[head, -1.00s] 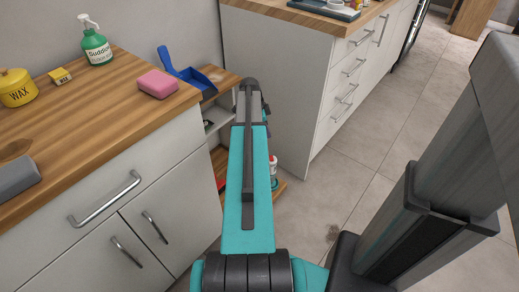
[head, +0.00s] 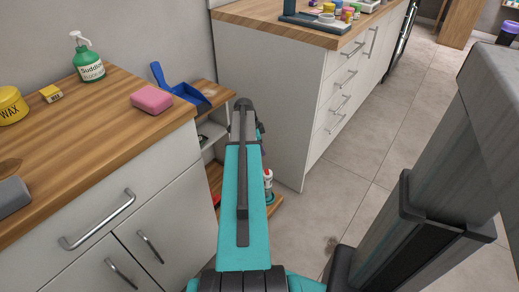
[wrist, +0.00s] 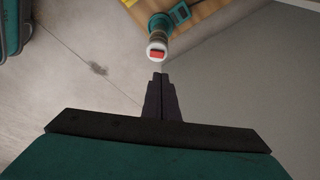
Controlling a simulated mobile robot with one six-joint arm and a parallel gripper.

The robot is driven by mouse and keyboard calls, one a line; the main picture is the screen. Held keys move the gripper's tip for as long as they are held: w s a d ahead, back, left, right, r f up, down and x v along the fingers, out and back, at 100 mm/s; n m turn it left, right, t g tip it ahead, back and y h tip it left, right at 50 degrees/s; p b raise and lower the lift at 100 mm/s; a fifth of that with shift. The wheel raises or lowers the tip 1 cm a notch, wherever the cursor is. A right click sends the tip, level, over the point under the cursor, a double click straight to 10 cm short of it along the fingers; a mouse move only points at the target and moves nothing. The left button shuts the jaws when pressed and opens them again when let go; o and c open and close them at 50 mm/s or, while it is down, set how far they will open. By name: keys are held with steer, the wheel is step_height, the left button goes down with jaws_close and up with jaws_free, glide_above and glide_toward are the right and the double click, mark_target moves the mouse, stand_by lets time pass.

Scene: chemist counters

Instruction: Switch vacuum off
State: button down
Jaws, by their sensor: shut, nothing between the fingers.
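The vacuum stands on the low wooden shelf in the head view, partly hidden behind my arm; its white and red upper part (head: 268,177) and some teal below show. In the wrist view its white round end with a red switch (wrist: 157,54) faces the camera, with a teal part (wrist: 180,13) behind. My gripper (wrist: 158,76) is shut and empty, its dark fingertips just below the red switch in the picture. I cannot tell whether they touch it. In the head view the fingers are hidden behind my arm.
A wooden counter (head: 95,135) at left holds a pink sponge (head: 151,99), a green soap bottle (head: 88,62) and a wax tin (head: 9,106). A blue dustpan (head: 180,90) lies on the shelf unit. A white drawer cabinet (head: 270,110) stands behind. The tiled floor (head: 385,130) at right is clear.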

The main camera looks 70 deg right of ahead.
steer(key=b, duration=0.3)
glide_toward(268, 172)
steer(key=f, duration=0.1)
steer(key=d+f, duration=0.1)
steer(key=f, duration=0.1)
steer(key=d+f, duration=0.1)
steer(key=shift+s+f, duration=0.3)
steer(key=shift+f, duration=0.65)
steer(key=shift+d, duration=0.1)
steer(key=shift+s+d+p, duration=0.2)
steer(key=shift+s+p, duration=0.1)
steer(key=shift+p, duration=0.15)
steer(key=shift+w+f, duration=0.1)
steer(key=shift+w, duration=0.05)
steer(key=shift+w+a, duration=0.3)
steer(key=shift+s+a, duration=0.45)
steer(key=shift+a, duration=0.15)
